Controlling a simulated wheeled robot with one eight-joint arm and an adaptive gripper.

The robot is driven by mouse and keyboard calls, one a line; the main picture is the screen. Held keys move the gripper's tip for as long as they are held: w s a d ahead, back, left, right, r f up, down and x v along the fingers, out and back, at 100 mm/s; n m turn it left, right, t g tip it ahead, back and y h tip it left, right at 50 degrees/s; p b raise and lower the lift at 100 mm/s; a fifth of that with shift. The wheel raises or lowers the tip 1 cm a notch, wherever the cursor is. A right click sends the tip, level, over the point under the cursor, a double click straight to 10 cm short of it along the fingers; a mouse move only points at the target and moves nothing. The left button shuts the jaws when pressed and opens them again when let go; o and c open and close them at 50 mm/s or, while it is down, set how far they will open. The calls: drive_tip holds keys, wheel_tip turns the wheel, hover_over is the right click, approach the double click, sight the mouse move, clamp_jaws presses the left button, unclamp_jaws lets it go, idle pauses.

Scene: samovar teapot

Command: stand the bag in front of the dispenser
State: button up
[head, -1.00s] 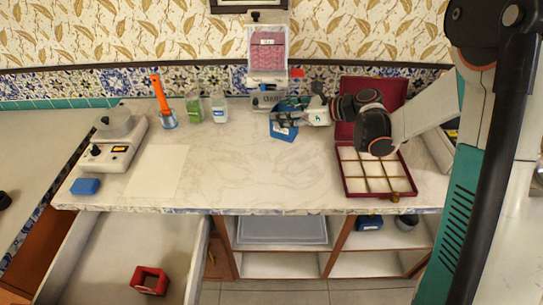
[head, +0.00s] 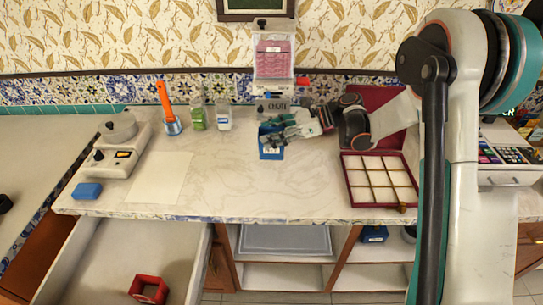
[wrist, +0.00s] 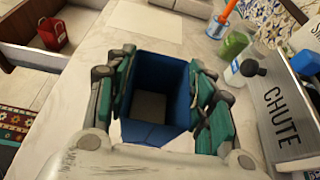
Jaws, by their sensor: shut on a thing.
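The blue open-topped bag (head: 270,153) is upright at the back of the counter, just in front of the dispenser (head: 273,68) with its chute sign (head: 271,107). My gripper (head: 275,138) is shut on the bag from the right. In the wrist view the bag (wrist: 158,88) shows its empty inside between my gripper's two green-grey fingers (wrist: 160,105). The chute sign (wrist: 284,117) stands close to the right there. I cannot tell whether the bag's base touches the counter.
Two small bottles, green (head: 197,115) and white (head: 223,117), and an orange-handled tool (head: 167,105) stand left of the dispenser. A compartment box (head: 378,178) with a raised lid is at right. A red container (head: 149,289) sits in the open drawer. The counter's middle is clear.

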sight(271, 151)
wheel_tip(271, 151, down, 8)
drive_tip(key=shift+r+b, duration=0.2)
drive_tip(key=shift+b, duration=0.8)
drive_tip(key=shift+r, duration=0.1)
drive_tip(key=o, duration=0.9)
